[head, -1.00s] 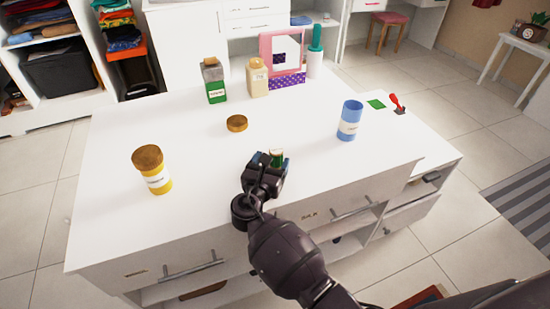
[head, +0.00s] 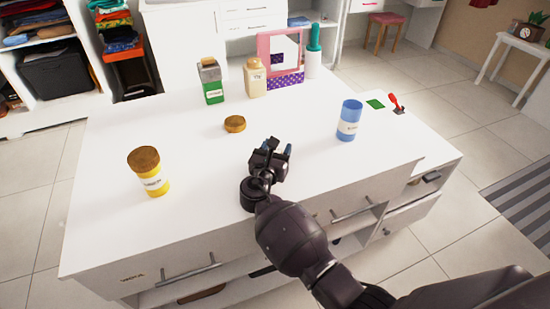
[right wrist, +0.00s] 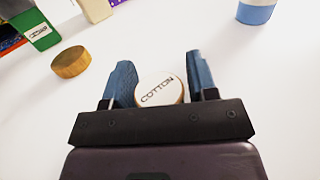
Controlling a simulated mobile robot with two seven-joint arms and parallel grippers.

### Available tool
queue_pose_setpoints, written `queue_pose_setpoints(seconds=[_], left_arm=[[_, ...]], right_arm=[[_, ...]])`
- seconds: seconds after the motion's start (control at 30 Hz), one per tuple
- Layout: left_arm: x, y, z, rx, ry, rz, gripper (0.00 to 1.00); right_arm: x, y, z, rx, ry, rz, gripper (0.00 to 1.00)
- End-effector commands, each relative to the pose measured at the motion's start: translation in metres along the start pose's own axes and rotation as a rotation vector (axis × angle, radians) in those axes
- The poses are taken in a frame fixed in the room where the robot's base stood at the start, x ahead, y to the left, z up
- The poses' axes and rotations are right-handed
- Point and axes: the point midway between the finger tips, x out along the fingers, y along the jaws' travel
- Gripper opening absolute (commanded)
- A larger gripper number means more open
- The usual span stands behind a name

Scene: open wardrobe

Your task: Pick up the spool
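The spool (right wrist: 160,92) shows in the right wrist view as a round, pale top marked "COTTON" with a tan rim. It stands between the two blue fingers of my right gripper (right wrist: 163,82), with a narrow gap at the right finger. The fingers are apart and look open around it. In the head view my right gripper (head: 275,150) is low over the white table near its front edge, and it hides the spool. My left gripper is in neither current view.
The table around the gripper is clear.

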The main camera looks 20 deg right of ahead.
Motion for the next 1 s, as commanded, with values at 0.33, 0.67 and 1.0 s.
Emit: queue_pose_setpoints(seconds=[0.33, 0.67, 1.0], left_arm=[[-0.001, -0.003, 0.001, 0.012, -0.002, 0.001, 0.99], [-0.005, -0.005, -0.009, 0.014, 0.014, -0.002, 0.99], [-0.021, -0.004, -0.033, -0.007, 0.045, -0.010, 0.99]], right_arm=[[0.000, 0.000, 0.000, 0.000, 0.000, 0.000, 0.18], [0.000, 0.001, 0.026, 0.007, -0.005, 0.000, 0.18], [0.000, 0.000, 0.112, 0.010, -0.010, 0.000, 0.18]])
